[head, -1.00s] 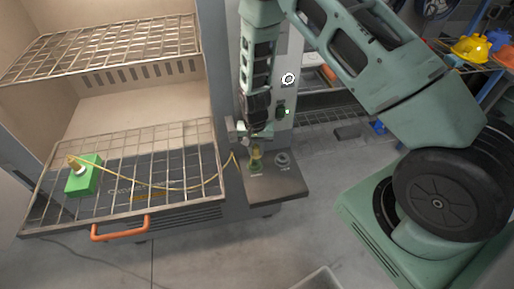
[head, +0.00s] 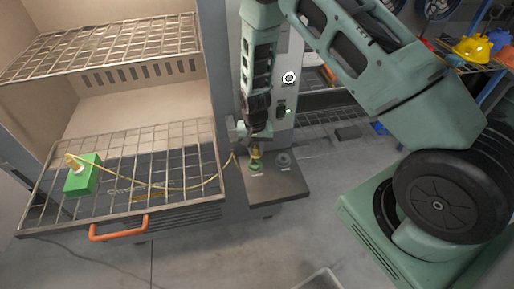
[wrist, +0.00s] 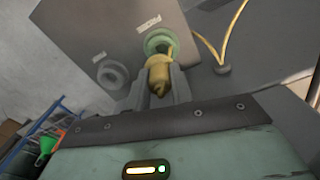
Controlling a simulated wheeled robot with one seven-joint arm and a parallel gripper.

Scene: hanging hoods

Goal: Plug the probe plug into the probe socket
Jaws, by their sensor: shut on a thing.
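The yellow probe plug (head: 255,154) is upright in my gripper (head: 254,147), just above the shelf at the oven's right side. In the wrist view the jaws are shut around the plug (wrist: 158,75). Its far end meets the green-ringed socket (wrist: 158,40); that ring also shows right under the plug in the head view (head: 256,168). I cannot tell how deep the plug sits. A grey socket (head: 283,158) is beside the green one, and it shows in the wrist view (wrist: 112,74) too.
A yellow cable (head: 185,188) runs from the plug across the oven's wire rack (head: 115,205) to a green block (head: 84,180). The orange door handle (head: 118,229) sticks out below the rack. The dark shelf (head: 285,185) is clear in front of the sockets.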

